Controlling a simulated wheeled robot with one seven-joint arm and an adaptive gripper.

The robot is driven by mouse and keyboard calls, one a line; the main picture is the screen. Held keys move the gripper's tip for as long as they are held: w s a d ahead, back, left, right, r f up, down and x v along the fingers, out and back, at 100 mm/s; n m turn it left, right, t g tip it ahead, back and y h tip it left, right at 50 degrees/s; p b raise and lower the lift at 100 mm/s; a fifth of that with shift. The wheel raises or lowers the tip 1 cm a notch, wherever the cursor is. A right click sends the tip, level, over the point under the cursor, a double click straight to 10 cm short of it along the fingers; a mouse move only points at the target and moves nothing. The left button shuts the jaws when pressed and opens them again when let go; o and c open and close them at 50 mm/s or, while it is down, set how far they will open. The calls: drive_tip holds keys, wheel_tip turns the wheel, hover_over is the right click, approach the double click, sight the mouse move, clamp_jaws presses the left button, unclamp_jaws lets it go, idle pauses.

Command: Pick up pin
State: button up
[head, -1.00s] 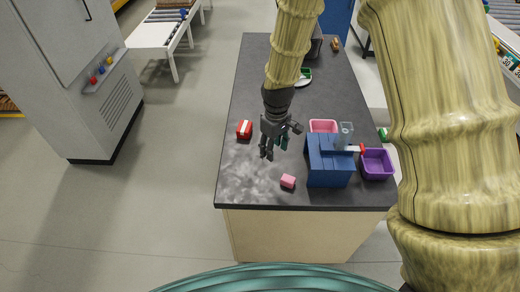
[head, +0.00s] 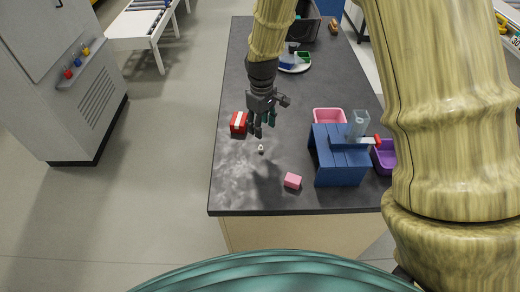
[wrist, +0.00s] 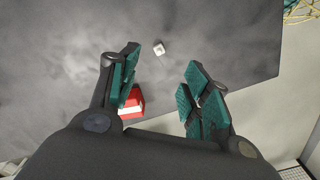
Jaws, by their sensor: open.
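A small white piece, which looks like the pin (head: 261,149), stands on the dark table just below my gripper in the head view. In the wrist view the pin (wrist: 159,48) lies ahead of the fingertips, roughly midway between their lines, with nothing touching it. My gripper (head: 260,132) is open and empty above the table. In the wrist view its teal-padded fingers (wrist: 161,62) are spread wide apart.
A red box with a white stripe (head: 238,122) sits close left of my gripper. A pink block (head: 292,181) lies near the front edge of the dark table (head: 232,195). A blue stand (head: 340,165), pink bin (head: 329,115) and purple bin (head: 383,160) are to the right.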

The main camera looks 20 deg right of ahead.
drive_tip(key=p, duration=0.1)
hover_over(261, 146)
drive_tip(key=shift+f, duration=2.55)
drive_tip(key=shift+f+p, duration=1.5)
drive_tip(key=shift+f, duration=1.2)
drive_tip(key=shift+c, duration=0.5)
drive_tip(key=c, duration=0.9)
